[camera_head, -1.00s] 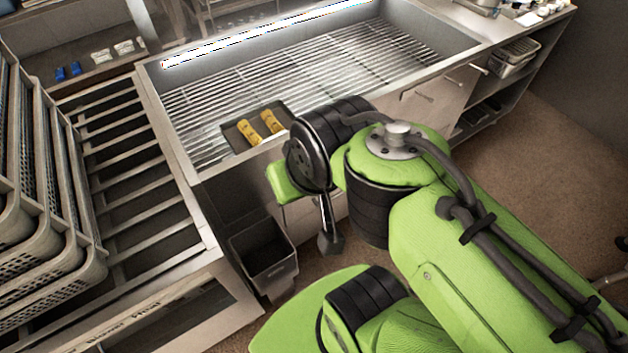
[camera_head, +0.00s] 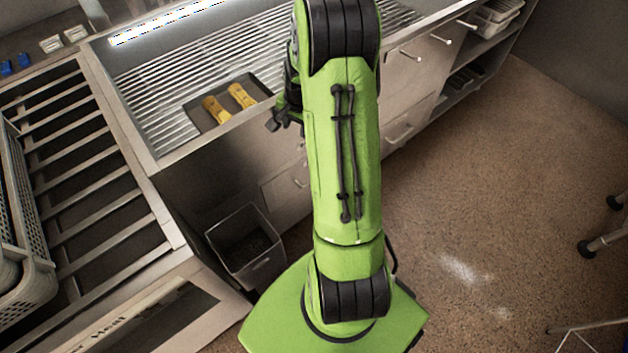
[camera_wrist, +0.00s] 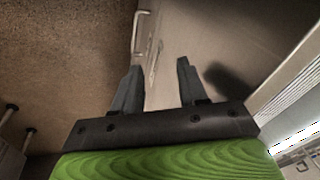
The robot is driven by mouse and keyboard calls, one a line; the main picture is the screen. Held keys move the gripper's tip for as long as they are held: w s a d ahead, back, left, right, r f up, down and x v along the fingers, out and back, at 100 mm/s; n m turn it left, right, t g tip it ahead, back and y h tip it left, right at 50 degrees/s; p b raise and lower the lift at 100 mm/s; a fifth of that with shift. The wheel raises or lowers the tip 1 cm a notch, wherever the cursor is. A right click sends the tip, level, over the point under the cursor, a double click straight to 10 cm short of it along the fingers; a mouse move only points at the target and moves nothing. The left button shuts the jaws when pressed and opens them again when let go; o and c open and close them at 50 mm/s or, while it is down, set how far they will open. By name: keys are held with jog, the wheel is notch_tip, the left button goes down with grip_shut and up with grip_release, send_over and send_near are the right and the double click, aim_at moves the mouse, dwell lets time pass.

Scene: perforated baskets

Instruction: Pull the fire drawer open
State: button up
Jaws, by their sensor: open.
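The grey counter with the grill has drawer fronts along its front side. I cannot tell which front is the fire drawer. One front (camera_head: 286,192) with a small handle is low, left of my arm. Another drawer handle (camera_head: 398,132) is low, right of my arm. More handles sit higher along the right. My gripper (camera_head: 276,121) is beside the counter front, near the tray, partly hidden by my arm. In the wrist view my gripper (camera_wrist: 158,67) is open and empty, its fingers pointing towards a grey front with a metal handle (camera_wrist: 138,34). The handle is beyond the fingers, not between them.
A dark tray (camera_head: 262,86) with two yellow items lies on the grill's front edge. A grey bin (camera_head: 246,247) stands on the floor below. A slatted rack (camera_head: 95,190) and a perforated basket (camera_head: 22,240) are at left. The brown floor at right is mostly clear.

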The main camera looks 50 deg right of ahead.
jog(key=s+d+f+m+b, duration=0.15)
jog(key=d+f, duration=0.25)
jog(key=f, duration=0.5)
jog(key=s+d+f+m+b, duration=0.1)
jog(key=s+d+f+m, duration=0.15)
jog(key=f, duration=0.55)
jog(key=shift+m+y, duration=0.3)
jog(key=shift+m, duration=0.1)
jog(key=b+x, duration=0.2)
jog(key=x, duration=0.6)
jog(key=b+x, duration=0.3)
jog(key=x, duration=0.5)
jog(key=shift+w+d, duration=0.2)
jog(key=shift+w, duration=0.05)
grip_shut()
